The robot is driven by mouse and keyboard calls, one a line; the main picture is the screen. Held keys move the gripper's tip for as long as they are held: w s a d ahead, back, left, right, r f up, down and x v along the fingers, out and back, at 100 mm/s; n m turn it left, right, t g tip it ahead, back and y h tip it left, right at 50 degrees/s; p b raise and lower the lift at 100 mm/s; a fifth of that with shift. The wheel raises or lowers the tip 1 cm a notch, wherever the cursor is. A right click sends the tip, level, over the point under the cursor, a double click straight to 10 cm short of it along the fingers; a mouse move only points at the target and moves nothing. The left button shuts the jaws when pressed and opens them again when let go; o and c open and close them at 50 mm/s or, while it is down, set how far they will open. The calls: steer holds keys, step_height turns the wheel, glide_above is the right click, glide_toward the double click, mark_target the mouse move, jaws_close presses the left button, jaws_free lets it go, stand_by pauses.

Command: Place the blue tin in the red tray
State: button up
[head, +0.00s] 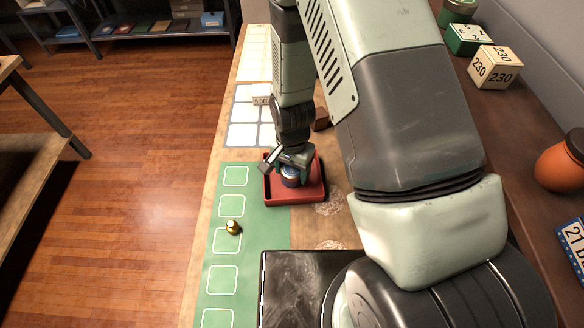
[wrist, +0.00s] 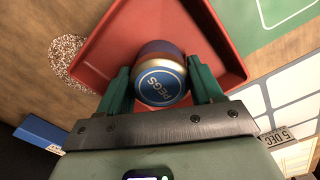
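In the head view the tin (head: 290,177) is upright, over the floor of the red tray (head: 311,198). I cannot tell whether its base touches the tray. My gripper (head: 291,165) is above the tray, pointing down. In the wrist view my gripper's (wrist: 159,68) green fingers lie close against opposite sides of the tin and look shut on it. The red tray (wrist: 107,40) surrounds the tin in that view; its near part is hidden by my gripper.
A small gold object (head: 233,227) stands on the green mat with white squares (head: 218,263). A white-squared sheet (head: 243,112) and a small date sign (head: 262,100) lie beyond the tray. A dark slab (head: 285,290) is in front. Number blocks (head: 495,67) and an orange pot (head: 560,166) stand at right.

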steer(key=o, duration=0.4)
step_height(320, 180, up, 12)
step_height(320, 180, up, 11)
steer(key=n+t, duration=0.1)
steer(key=t, duration=0.1)
glide_above(292, 169)
steer(key=d, duration=0.3)
steer(key=s+d+r+n+t, duration=0.1)
steer(key=s+d+r, duration=0.1)
steer(key=s+r, duration=0.3)
steer(key=s+d+r+n+t, duration=0.1)
steer(key=s+d+r+n, duration=0.1)
steer(key=s+r, duration=0.3)
steer(key=s+d+r+n+t, duration=0.1)
steer(key=s+d+r, duration=0.3)
steer(key=r, duration=0.5)
steer(key=shift+s+r+n+t, duration=0.15)
steer(key=shift+s+n+t, duration=0.2)
steer(key=shift+s, duration=0.55)
